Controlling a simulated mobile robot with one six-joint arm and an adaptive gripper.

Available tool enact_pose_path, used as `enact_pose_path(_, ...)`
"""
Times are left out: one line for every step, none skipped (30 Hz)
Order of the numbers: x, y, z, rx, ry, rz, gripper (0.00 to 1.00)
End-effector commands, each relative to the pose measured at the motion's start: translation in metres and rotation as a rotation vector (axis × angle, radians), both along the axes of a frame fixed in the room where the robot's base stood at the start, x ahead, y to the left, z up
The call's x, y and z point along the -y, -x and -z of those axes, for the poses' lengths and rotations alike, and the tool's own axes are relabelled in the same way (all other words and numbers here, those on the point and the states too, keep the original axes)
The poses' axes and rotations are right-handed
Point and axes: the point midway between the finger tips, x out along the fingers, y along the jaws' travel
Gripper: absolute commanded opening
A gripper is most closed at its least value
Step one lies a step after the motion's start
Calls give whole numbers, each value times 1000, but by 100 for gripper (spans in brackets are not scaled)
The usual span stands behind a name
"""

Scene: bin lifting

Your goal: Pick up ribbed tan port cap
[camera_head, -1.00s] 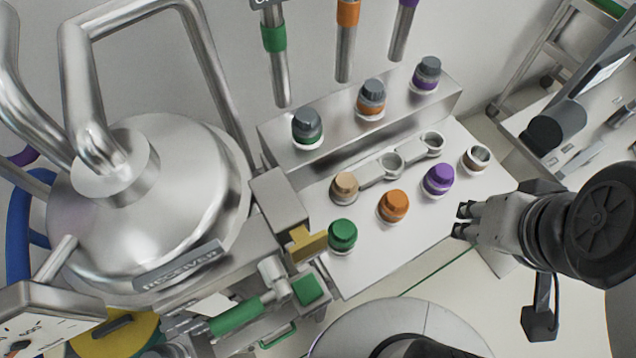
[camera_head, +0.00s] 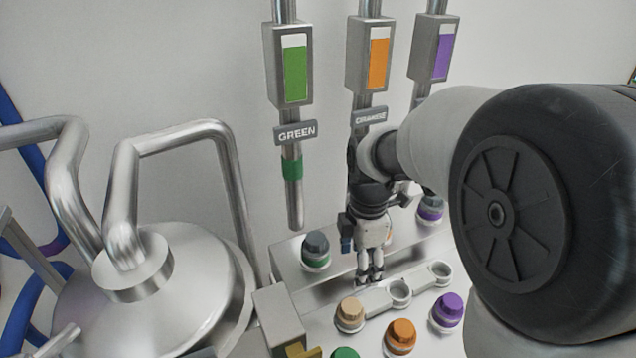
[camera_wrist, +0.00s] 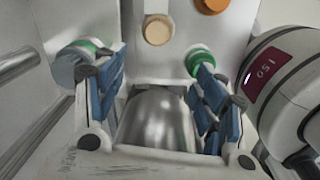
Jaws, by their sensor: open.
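The ribbed tan port cap (camera_head: 350,312) sits upright on its port at the left end of a metal bracket with two empty rings. It also shows in the wrist view (camera_wrist: 157,31) at the top centre, beyond the fingertips. My gripper (camera_head: 369,277) points down just behind and to the right of the tan cap, above the bracket and apart from the cap. In the wrist view its two blue-padded fingers (camera_wrist: 160,95) are spread with nothing between them.
Green (camera_head: 344,353), orange (camera_head: 400,336) and purple (camera_head: 447,311) caps stand in front of the bracket. A grey-topped cap with a green band (camera_head: 316,250) stands on the raised step, left of my gripper. Pipes with coloured indicators hang behind. The steel receiver dome (camera_head: 175,290) is left.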

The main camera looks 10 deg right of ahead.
Motion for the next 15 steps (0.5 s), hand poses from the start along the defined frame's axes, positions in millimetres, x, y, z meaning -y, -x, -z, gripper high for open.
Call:
enact_pose_path(0,-7,11,-18,2,-63,65)
enact_pose_path(0,-10,16,-25,3,-98,65)
enact_pose_path(0,-13,21,-32,3,-136,65)
enact_pose_path(0,-15,24,-37,4,-158,65)
enact_pose_path(0,-16,27,-39,4,-174,65)
enact_pose_path(0,-18,31,-43,4,-191,65)
enact_pose_path(0,-18,35,-44,4,-198,65)
enact_pose_path(0,-18,40,-45,3,-202,65)
enact_pose_path(0,-18,47,-46,4,-205,65)
enact_pose_path(0,-18,53,-47,4,-205,65)
enact_pose_path(0,-17,60,-48,4,-205,65)
enact_pose_path(0,-17,69,-47,4,-204,65)
enact_pose_path(0,-17,76,-47,4,-204,65)
enact_pose_path(0,-17,82,-47,4,-203,65)
enact_pose_path(0,-17,92,-47,4,-203,65)
